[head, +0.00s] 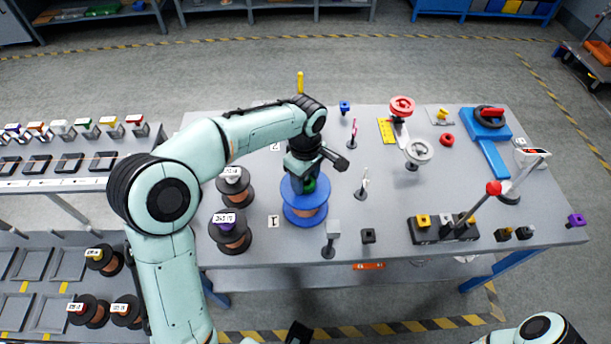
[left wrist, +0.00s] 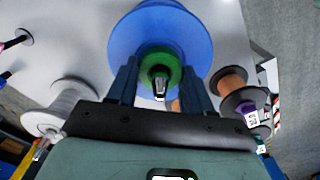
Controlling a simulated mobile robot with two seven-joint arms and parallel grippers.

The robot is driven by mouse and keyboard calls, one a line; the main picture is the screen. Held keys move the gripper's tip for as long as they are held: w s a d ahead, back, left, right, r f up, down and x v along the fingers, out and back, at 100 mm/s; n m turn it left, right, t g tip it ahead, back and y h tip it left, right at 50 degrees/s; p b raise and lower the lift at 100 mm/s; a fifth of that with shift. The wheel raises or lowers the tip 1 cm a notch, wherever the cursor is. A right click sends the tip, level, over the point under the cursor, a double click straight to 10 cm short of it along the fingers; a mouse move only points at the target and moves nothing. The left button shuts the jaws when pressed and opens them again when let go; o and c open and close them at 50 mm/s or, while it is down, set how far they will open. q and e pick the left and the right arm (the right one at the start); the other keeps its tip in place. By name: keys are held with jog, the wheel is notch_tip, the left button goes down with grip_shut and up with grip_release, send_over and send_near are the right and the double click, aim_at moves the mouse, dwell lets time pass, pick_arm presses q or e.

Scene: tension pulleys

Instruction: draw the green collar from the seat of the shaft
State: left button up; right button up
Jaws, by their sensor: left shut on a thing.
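The green collar (head: 309,187) sits at the centre of the blue spool (head: 292,208), which stands on the bench. In the left wrist view the green collar (left wrist: 150,58) surrounds a dark centre with a bright metallic tip, the shaft (left wrist: 160,84). My left gripper (head: 308,180) comes down from above and is shut on the collar, one finger on each side. In that view the blue spool flange (left wrist: 120,42) lies behind the collar. The collar's lower edge and its seat are hidden. A dark part at the bottom edge may be my right gripper (head: 298,333).
Two dark spools, one upper (head: 235,187) and one lower (head: 231,232), stand close left of the blue spool. A grey-topped post (head: 331,238) and a slim white-tipped stand (head: 364,184) are to its right. The bench's front strip near the spool is partly clear.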

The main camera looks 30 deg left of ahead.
pick_arm(q)
jog(key=shift+r+p, duration=1.35)
jog(key=shift+r, duration=0.5)
pick_arm(e)
jog(key=shift+w+r, duration=0.3)
jog(key=shift+r, duration=0.45)
jog(key=shift+w+r, duration=0.25)
jog(key=shift+r, duration=0.45)
pick_arm(q)
jog(key=shift+r+p, duration=1.1)
jog(key=shift+r, duration=0.6)
pick_arm(e)
jog(key=shift+w+r, duration=0.35)
jog(key=shift+r, duration=0.3)
jog(key=shift+w+r, duration=0.3)
jog(key=shift+r, duration=0.35)
pick_arm(q)
jog(key=shift+r, duration=0.25)
pick_arm(e)
jog(key=shift+w+r, duration=0.15)
jog(key=shift+r, duration=0.05)
pick_arm(q)
jog(key=shift+r+p, duration=1.35)
jog(key=shift+r, duration=0.7)
pick_arm(e)
jog(key=w+r, duration=0.2)
jog(key=r, duration=0.1)
jog(key=shift+t, duration=0.4)
pick_arm(q)
jog(key=shift+f, duration=0.1)
